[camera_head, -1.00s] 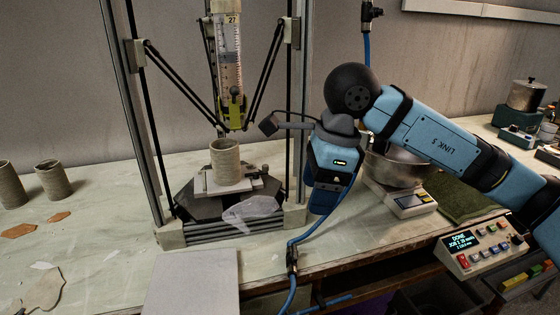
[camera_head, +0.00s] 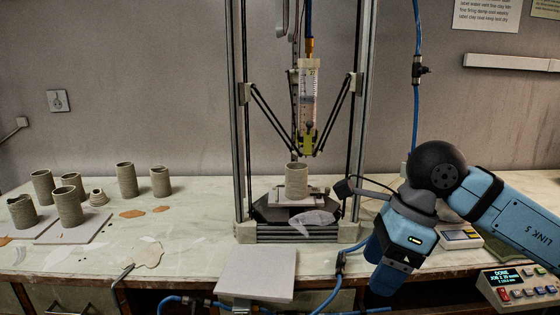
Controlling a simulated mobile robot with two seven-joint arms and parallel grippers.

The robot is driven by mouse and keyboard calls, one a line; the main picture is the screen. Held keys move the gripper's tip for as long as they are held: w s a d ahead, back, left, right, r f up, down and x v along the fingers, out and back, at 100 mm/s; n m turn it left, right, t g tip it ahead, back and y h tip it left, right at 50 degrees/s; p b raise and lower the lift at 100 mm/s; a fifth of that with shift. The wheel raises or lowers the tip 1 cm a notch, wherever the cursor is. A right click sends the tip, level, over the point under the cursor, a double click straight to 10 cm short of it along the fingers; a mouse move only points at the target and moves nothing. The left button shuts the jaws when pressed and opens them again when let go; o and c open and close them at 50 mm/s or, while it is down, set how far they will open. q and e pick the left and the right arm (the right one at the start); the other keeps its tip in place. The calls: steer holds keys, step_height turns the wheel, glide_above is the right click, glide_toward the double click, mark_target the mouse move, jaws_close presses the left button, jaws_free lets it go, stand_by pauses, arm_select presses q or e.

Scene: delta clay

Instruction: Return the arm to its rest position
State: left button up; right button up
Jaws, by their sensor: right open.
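My right arm comes in from the right, with its blue links and black joint ball (camera_head: 437,165). My right gripper (camera_head: 382,278) hangs at the arm's end, pointing down in front of the table's front edge, right of the clay printer's frame. I see nothing held in it; its fingertips are hard to make out. A grey-green clay cylinder (camera_head: 296,180) stands upright on the printer's plate under the nozzle (camera_head: 304,145), apart from my gripper. My left gripper is not in view.
Several clay cylinders, such as one on a board (camera_head: 68,207), stand at the table's left. A pale square board (camera_head: 257,273) lies at the front edge. A control box (camera_head: 518,287) is at lower right. Blue hoses (camera_head: 340,262) hang near my gripper.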

steer(key=s+a+f+m+g+y, duration=0.2)
steer(key=s+a+m+g+y, duration=0.4)
steer(key=a+y, duration=0.75)
steer(key=w+d+f+m+t+h, duration=0.25)
steer(key=d+f+m+t, duration=0.3)
steer(key=m+t, duration=0.9)
steer(key=w+d+f+m+t+h, duration=0.25)
steer(key=d+f+m+t, duration=0.35)
steer(key=m+t, duration=0.85)
steer(key=s+d+f+m+g+h, duration=0.2)
steer(key=s+f+m+g+h, duration=0.35)
steer(key=f, duration=0.55)
steer(key=s+d+f+m+g+h, duration=0.25)
steer(key=s+f+m+g, duration=0.3)
steer(key=f+m, duration=0.4)
arm_select(q)
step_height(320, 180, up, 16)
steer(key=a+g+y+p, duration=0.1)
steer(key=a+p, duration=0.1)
steer(key=p, duration=2.4)
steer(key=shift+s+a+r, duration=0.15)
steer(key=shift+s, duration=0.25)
arm_select(e)
step_height(320, 180, up, 15)
steer(key=s+d+n+h, duration=0.1)
steer(key=s+d, duration=0.1)
steer(key=shift+s+g, duration=0.2)
steer(key=shift+g, duration=0.1)
